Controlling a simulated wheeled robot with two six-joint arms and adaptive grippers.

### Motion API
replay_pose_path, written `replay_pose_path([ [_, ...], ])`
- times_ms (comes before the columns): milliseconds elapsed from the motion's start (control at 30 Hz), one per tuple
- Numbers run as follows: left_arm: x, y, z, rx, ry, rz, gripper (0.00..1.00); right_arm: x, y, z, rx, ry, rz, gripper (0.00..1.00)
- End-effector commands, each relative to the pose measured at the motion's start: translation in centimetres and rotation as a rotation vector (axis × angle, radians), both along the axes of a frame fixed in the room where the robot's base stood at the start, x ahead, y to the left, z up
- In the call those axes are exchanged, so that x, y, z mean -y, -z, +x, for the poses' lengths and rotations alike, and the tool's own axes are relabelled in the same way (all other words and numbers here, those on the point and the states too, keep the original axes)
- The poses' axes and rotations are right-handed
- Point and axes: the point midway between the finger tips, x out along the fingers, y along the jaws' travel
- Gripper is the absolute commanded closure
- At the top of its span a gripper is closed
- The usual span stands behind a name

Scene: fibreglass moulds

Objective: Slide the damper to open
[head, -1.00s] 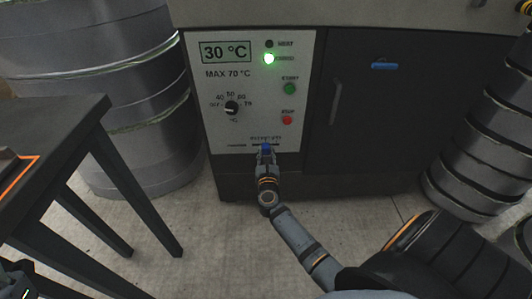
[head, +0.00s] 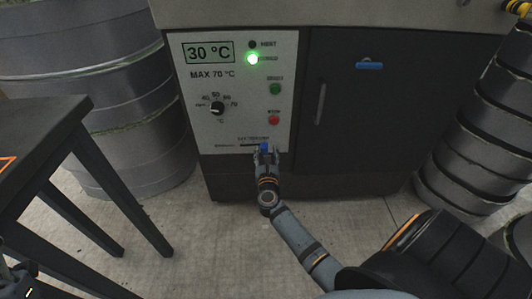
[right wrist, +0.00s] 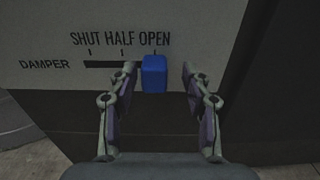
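The blue damper knob (right wrist: 154,75) sits at the right end of its dark slot (right wrist: 100,64), below the word OPEN on the panel. In the head view the knob (head: 264,147) is at the panel's lower right. My right gripper (right wrist: 159,72) is open, with one finger on each side of the knob. A gap shows at the right finger; the left finger is very close to the knob, and I cannot tell if it touches. My left gripper (head: 18,272) is only partly seen at the lower left edge, and its fingers are unclear.
The panel (head: 190,75) reads 30 °C and has a lit green lamp (head: 252,59), a dial (head: 217,108) and green and red buttons. A dark door (head: 345,110) is to the right. A dark table (head: 40,130) stands at left, with stacked round moulds (head: 480,160) at right.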

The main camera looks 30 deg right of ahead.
Motion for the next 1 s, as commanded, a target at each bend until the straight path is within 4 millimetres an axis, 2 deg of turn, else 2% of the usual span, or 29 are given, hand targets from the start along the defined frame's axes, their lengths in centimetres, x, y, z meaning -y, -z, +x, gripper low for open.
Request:
replay_pose_path([
  [167, 0.1, -0.5, -0.2, 0.015, 0.003, 0.005, 0.6, -0.2, 0.0, -0.2, 0.0, -0.001, 0.001, 0.51],
  [267, 0.1, -0.4, -0.2, 0.011, 0.002, 0.004, 0.6, -0.8, 0.1, -1.2, -0.002, -0.002, 0.003, 0.51],
  [500, 0.1, -0.2, -0.1, 0.007, 0.001, 0.003, 0.6, -3.8, 0.2, -6.2, -0.003, 0.0, 0.004, 0.51],
  [700, 0.0, -0.2, -0.1, 0.006, 0.002, 0.002, 0.6, -5.7, 0.1, -9.3, -0.002, 0.002, 0.003, 0.51],
  [833, 0.0, -0.2, -0.1, 0.005, 0.002, 0.002, 0.6, -6.2, 0.0, -10.2, 0.0, 0.001, 0.002, 0.51],
  [1000, 0.0, -0.2, -0.1, 0.005, 0.002, 0.002, 0.6, -6.2, 0.0, -10.3, 0.0, 0.001, 0.0, 0.51],
])
